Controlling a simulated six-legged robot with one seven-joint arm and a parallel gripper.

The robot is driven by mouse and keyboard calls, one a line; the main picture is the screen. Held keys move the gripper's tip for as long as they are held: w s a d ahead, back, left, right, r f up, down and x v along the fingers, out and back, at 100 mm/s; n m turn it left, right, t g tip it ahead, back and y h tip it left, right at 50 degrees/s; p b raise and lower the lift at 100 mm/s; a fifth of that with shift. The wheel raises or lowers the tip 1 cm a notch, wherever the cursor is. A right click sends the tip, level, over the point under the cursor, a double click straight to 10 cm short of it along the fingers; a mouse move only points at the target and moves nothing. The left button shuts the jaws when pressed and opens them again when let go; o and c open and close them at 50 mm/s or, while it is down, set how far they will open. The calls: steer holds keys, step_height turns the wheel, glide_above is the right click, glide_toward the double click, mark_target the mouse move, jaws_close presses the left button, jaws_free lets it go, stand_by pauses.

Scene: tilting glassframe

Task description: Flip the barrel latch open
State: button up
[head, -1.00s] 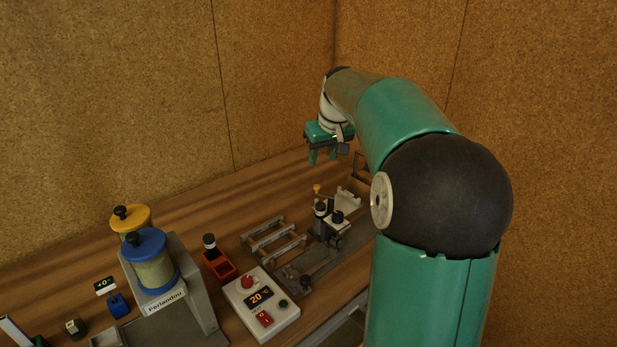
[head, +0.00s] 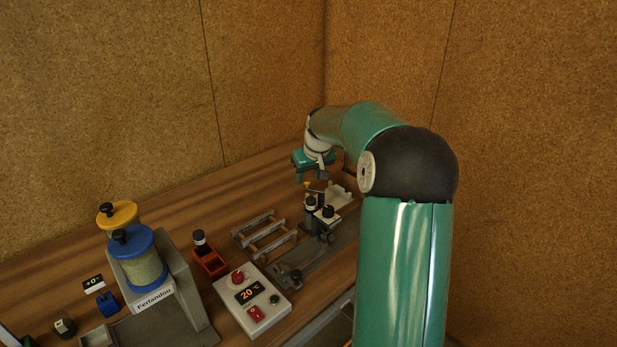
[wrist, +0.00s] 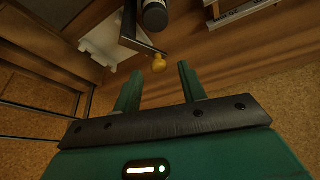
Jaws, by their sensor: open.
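A dark metal fixture (head: 325,235) with black cylindrical parts stands on the bench below my gripper. My gripper (wrist: 159,85) is open and empty. In the wrist view the yellow knob appears just beyond the gap between its fingers. In the head view my gripper (head: 312,177) is just above the knob; contact cannot be told.
A black cylinder (wrist: 155,15) stands close by the knob. Metal rails (head: 265,235) and a white control box reading 20 °C (head: 252,300) lie to the left. A grey stand (head: 190,275) carries blue and yellow canisters. Cork walls (head: 265,80) close off the back.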

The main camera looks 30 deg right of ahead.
steer(key=shift+w+d+f, duration=0.1)
steer(key=shift+w+f, duration=0.15)
steer(key=shift+f, duration=0.35)
steer(key=shift+c, duration=0.2)
jaws_close()
steer(key=shift+w+m, duration=0.1)
steer(key=shift+m, duration=0.2)
steer(key=shift+w+d+m+h, duration=0.15)
steer(key=shift+d+m+h, duration=0.1)
steer(key=shift+m, duration=0.35)
steer(key=shift+w+d+m+h, duration=0.15)
steer(key=shift+m+h, duration=0.1)
steer(key=shift+m, duration=0.35)
steer(key=shift+w+d+m+g+h, duration=0.1)
steer(key=shift+d+m+g+h, duration=0.15)
steer(key=shift+m, duration=0.45)
steer(key=shift+w+d+m+g+h, duration=0.1)
steer(key=shift+d+m+g+h, duration=0.15)
steer(key=shift+m, duration=0.45)
